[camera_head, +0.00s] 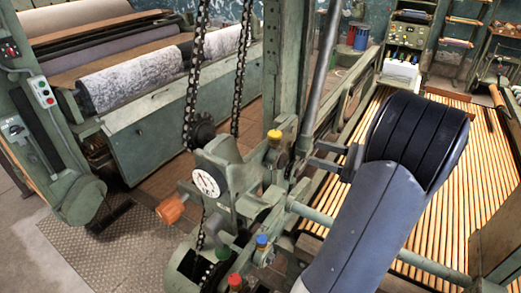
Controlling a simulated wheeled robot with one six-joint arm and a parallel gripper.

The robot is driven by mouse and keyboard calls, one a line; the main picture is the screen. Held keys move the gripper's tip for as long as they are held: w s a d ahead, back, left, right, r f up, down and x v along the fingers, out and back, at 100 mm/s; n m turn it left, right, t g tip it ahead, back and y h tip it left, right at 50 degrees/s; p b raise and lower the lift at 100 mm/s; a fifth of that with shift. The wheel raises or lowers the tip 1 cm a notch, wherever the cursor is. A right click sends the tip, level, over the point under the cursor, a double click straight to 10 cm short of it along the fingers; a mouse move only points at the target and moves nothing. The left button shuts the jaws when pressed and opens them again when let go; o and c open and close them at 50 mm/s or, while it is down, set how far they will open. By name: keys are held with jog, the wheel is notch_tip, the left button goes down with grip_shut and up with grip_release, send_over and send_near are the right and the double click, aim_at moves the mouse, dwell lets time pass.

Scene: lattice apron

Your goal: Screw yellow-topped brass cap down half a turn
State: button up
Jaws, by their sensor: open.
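The yellow-topped brass cap (274,136) sits on top of a green metal fitting beside the chain-driven gauge housing, near the middle of the view. My gripper (312,154) is to the right of the cap, with its two dark fingers pointing left toward it. The fingers are apart with a gap between them, and nothing shows in the gap. The cap appears clear of the fingertips. My blue-grey arm and its black end cover the right of the machine behind the gripper.
A blue-topped cap (262,242) and a red-topped cap (235,281) are lower down. A chain (194,80) and a green upright post (285,65) rise behind. Wooden slats (480,170) lie at right.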

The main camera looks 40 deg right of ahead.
aim_at(280, 143)
jog(key=p+x, duration=0.1)
jog(key=x, duration=0.9)
jog(key=shift+w+a, duration=0.15)
jog(key=shift+w, duration=0.2)
jog(key=shift+f, duration=0.1)
jog(key=shift+c, duration=0.6)
jog(key=c, duration=0.9)
jog(key=shift+s+a+m+t+h, duration=0.15)
jog(key=shift+m+t+h, duration=0.25)
jog(key=shift+m+h, duration=0.5)
jog(key=shift+w+a+m+t+h, duration=0.15)
jog(key=shift+m+t+h, duration=0.3)
jog(key=shift+h, duration=0.75)
jog(key=shift+s+m+h, duration=0.1)
jog(key=shift+m+h, duration=0.15)
jog(key=shift+h, duration=0.05)
jog(key=o, duration=1)
